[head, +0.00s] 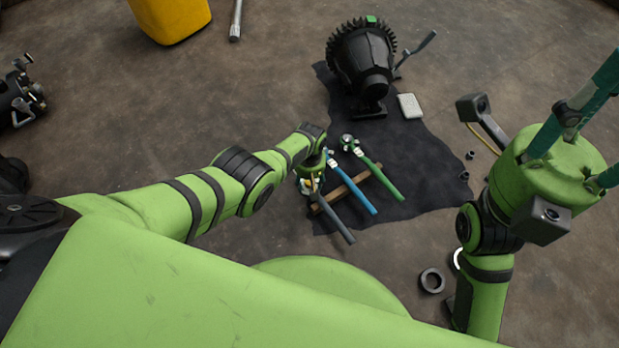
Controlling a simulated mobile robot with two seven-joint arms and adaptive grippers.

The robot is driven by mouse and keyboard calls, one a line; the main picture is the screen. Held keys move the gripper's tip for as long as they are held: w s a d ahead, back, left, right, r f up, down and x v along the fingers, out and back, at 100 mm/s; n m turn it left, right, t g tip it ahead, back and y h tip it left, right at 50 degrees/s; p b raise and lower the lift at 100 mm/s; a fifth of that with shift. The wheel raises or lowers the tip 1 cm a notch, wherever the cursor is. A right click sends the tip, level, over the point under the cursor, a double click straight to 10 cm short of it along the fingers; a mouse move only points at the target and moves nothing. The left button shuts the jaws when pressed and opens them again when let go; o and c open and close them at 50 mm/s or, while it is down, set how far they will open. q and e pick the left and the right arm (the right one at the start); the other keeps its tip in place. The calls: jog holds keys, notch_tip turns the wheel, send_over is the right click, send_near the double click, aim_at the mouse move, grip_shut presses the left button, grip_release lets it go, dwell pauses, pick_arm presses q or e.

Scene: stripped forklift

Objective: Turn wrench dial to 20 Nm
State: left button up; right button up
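Three torque wrenches lie side by side: one with a grey handle (336,219), one with a blue handle (357,190) and one with a green handle (384,182). Their handles rest across a wooden strip (331,199) on a dark cloth. My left gripper (308,184) points down at the head end of the grey wrench, which it partly hides. Whether its fingers are open or touch the wrench is too small to tell. The dial marks cannot be read. My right gripper (606,125) is raised at the right edge, fingers spread apart and empty, away from the wrenches.
A black toothed motor unit (362,58) stands at the back of the dark cloth (425,175), with a small white box (410,106) beside it. Black rings (432,281) lie at the lower right. A yellow container (170,18) and a metal rod (236,20) are at the back.

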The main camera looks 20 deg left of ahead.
pick_arm(q)
jog(key=shift+r, duration=0.15)
jog(key=shift+w+r, duration=0.1)
jog(key=shift+r, duration=0.4)
notch_tip(320, 180, up, 11)
jog(key=shift+f, duration=0.15)
dwell(0.7)
